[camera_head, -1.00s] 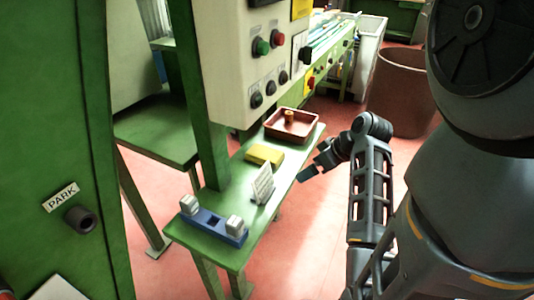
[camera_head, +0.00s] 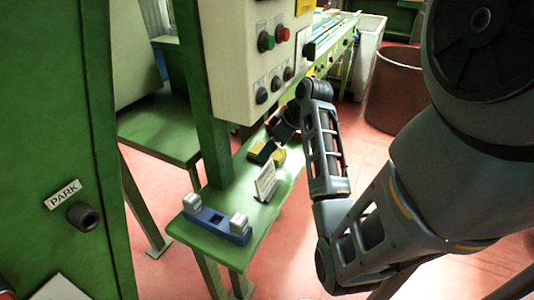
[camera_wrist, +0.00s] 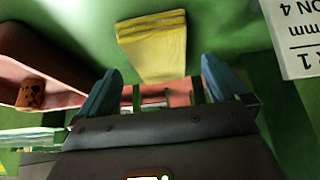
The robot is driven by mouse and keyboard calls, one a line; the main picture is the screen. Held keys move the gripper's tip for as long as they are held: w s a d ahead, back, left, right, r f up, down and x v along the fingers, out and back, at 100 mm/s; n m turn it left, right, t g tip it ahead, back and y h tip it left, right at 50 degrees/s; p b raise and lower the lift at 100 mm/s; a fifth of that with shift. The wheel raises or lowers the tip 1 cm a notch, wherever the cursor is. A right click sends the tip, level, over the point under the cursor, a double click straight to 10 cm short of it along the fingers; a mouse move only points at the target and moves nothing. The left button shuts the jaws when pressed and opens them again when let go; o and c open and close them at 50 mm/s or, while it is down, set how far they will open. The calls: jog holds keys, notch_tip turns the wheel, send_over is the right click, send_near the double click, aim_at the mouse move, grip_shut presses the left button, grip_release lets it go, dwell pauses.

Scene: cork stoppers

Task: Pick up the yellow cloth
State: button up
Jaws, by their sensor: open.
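The yellow cloth (camera_head: 279,156) lies folded on the narrow green bench, partly hidden by my gripper in the head view. In the wrist view the cloth (camera_wrist: 154,46) lies flat on the green surface, ahead of and between my two fingertips. My gripper (camera_head: 264,150) is over the cloth in the head view; its fingers (camera_wrist: 160,82) stand wide apart in the wrist view with nothing between them. I cannot tell how high the fingertips are above the bench.
A reddish tray (camera_wrist: 45,72) with a cork stopper (camera_wrist: 31,94) is beside the cloth; my arm hides it in the head view. A white printed card (camera_head: 265,182) and a blue block with grey ends (camera_head: 216,224) stand nearer. A control box (camera_head: 255,60) hangs close above.

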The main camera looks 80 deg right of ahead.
jog(key=shift+x, duration=1.1)
jog(key=shift+f, duration=0.15)
jog(key=c, duration=1)
